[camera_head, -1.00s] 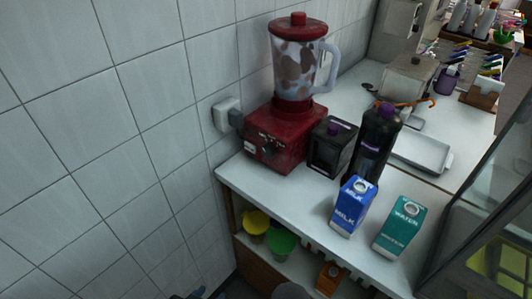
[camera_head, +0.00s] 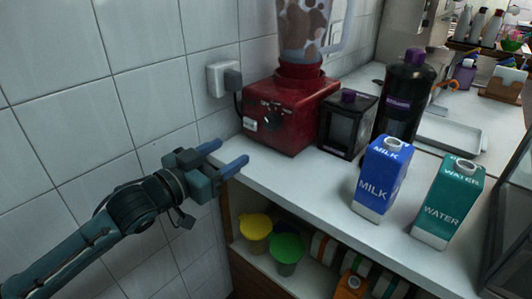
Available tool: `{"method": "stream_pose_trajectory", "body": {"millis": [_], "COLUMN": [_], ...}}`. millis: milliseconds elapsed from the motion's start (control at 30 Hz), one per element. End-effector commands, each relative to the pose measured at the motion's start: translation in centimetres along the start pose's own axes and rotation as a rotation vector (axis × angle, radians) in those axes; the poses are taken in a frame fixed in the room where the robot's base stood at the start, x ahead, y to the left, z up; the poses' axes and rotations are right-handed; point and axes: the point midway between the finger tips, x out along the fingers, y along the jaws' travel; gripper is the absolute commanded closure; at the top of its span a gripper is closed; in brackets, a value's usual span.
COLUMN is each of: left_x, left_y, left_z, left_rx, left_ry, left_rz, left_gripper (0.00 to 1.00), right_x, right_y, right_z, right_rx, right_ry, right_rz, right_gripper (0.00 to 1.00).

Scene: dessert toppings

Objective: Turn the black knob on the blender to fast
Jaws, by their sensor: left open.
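The red blender (camera_head: 292,112) stands on the white counter near the tiled wall, its clear jar cut off by the top of the view. Its black knob (camera_head: 271,117) is on the front face, small and dark; its exact setting cannot be read. My left gripper (camera_head: 226,157) comes in from the left, open and empty, its two blue fingers pointing right. In the picture it is below and left of the blender, near the counter's left end, apart from the knob. My right gripper is not in view.
Right of the blender stand a black box (camera_head: 347,124), a dark bottle (camera_head: 404,95), a blue milk carton (camera_head: 380,178) and a green water carton (camera_head: 447,203). A wall socket (camera_head: 222,79) is left of the blender. Yellow (camera_head: 256,230) and green (camera_head: 287,252) cups sit on the shelf below.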

Motion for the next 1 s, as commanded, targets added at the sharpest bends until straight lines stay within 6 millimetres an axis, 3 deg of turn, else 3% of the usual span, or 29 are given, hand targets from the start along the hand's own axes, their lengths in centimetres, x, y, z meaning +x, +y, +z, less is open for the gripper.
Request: {"method": "stream_pose_trajectory", "body": {"millis": [267, 700, 1000], "left_x": [1.3, 10.0, 13.1], "left_y": [-0.4, -0.2, -0.2], "left_z": [-1.0, -1.1, -1.1], "left_rx": [0.012, 0.013, 0.015], "left_ry": [0.021, 0.021, 0.019], "left_rz": [0.009, 0.009, 0.010], "left_gripper": [0.41, 0.41, 0.41], "right_x": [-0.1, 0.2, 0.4], "right_y": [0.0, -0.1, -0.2], "right_z": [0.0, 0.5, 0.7], "right_rx": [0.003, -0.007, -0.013], "right_ry": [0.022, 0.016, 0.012], "right_rz": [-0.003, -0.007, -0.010], "right_gripper": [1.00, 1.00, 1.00]}}
